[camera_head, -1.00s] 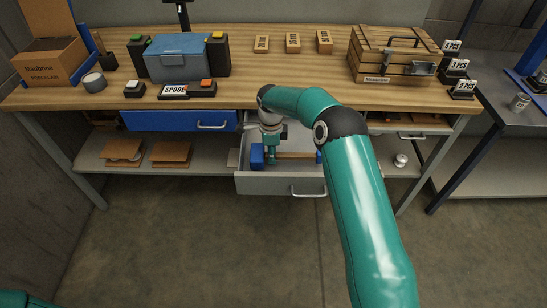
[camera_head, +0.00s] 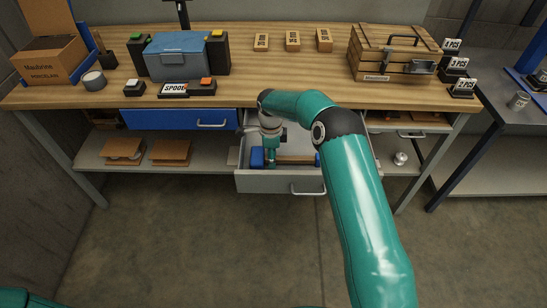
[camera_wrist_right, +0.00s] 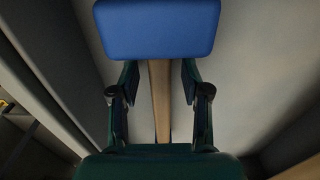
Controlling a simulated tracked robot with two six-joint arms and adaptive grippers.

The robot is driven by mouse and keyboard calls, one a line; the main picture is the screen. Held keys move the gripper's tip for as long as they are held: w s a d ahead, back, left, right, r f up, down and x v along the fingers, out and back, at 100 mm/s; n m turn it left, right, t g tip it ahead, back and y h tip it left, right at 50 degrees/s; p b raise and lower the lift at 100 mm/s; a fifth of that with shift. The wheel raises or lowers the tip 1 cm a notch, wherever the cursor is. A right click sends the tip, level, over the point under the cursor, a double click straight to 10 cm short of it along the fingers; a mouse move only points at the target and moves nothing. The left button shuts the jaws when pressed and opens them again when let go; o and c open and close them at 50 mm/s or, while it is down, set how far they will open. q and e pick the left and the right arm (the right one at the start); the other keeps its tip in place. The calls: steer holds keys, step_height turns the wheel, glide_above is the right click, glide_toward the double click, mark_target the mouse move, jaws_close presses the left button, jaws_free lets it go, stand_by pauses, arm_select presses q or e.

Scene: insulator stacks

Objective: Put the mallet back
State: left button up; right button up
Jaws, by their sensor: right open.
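The mallet has a blue head (camera_head: 257,157) and a wooden handle (camera_head: 296,159). It lies in the open grey drawer (camera_head: 280,184) under the bench. My right gripper (camera_head: 271,162) is down in the drawer at the handle, close to the head. In the right wrist view the blue head (camera_wrist_right: 157,28) is at the top. The wooden handle (camera_wrist_right: 160,95) runs between the two fingers (camera_wrist_right: 160,82), which stand apart with a gap on each side. The right gripper is open around the handle. The left gripper is not in view.
The wooden benchtop (camera_head: 290,92) carries a blue box (camera_head: 176,58), a wooden crate (camera_head: 385,58) and small labelled blocks (camera_head: 293,41). A blue drawer (camera_head: 180,120) is shut to the left. A lower shelf (camera_head: 210,165) lies behind the open drawer.

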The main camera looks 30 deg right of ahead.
step_height(320, 180, up, 12)
steer(key=b, duration=0.1)
steer(key=shift+f+b, duration=0.25)
steer(key=shift+b, duration=0.15)
steer(key=shift+w, duration=0.1)
